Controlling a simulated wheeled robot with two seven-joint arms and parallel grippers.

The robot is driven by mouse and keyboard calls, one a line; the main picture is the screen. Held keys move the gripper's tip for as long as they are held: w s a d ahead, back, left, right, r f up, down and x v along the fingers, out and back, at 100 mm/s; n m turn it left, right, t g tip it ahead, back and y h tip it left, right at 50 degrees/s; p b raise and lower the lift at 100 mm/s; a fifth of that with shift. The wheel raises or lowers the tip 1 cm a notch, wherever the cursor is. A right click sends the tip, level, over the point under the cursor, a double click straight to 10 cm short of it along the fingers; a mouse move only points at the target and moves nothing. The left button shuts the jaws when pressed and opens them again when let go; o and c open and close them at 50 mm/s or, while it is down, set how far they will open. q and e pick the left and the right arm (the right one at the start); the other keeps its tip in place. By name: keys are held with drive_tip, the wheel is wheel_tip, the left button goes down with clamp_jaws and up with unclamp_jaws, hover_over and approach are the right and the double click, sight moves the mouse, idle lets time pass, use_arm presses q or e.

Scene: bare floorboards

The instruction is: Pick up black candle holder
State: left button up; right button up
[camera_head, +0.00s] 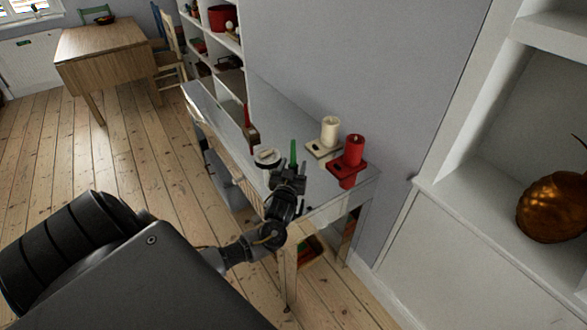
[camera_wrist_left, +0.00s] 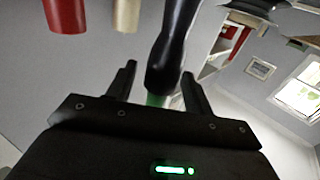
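The black candle holder (camera_wrist_left: 172,48) shows in the left wrist view as a smooth dark stem, upside down in that view. A green candle (camera_head: 293,153) stands upright in the head view and shows as a green patch by the holder's end in the wrist view (camera_wrist_left: 156,100). In the head view the holder is mostly hidden by my left gripper (camera_head: 290,174), which is at the table just below the green candle. In the wrist view my left gripper (camera_wrist_left: 160,82) has its fingers spread, with the holder between or just beyond them and a gap at the left finger. My right gripper is out of view.
The narrow grey-topped table (camera_head: 279,100) stands against the wall. A cream candle (camera_head: 329,130) and a red candle (camera_head: 353,150) on square holders stand right of the gripper. A white round item (camera_head: 267,157) is close at left. A shelf with an orange pumpkin-like object (camera_head: 552,208) is at right.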

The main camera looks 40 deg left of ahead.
use_arm(q)
clamp_jaws()
drive_tip(key=shift+r, duration=0.15)
idle(0.4)
drive_tip(key=shift+r+b, duration=0.35)
drive_tip(key=shift+r, duration=0.4)
drive_tip(key=s+d+r+b, duration=0.1)
drive_tip(key=s+d+r, duration=0.2)
drive_tip(key=s+r, duration=0.8)
drive_tip(key=s, duration=0.2)
drive_tip(key=shift+s+r+b, duration=0.2)
drive_tip(key=shift+s+b, duration=0.1)
drive_tip(key=shift+s, duration=0.05)
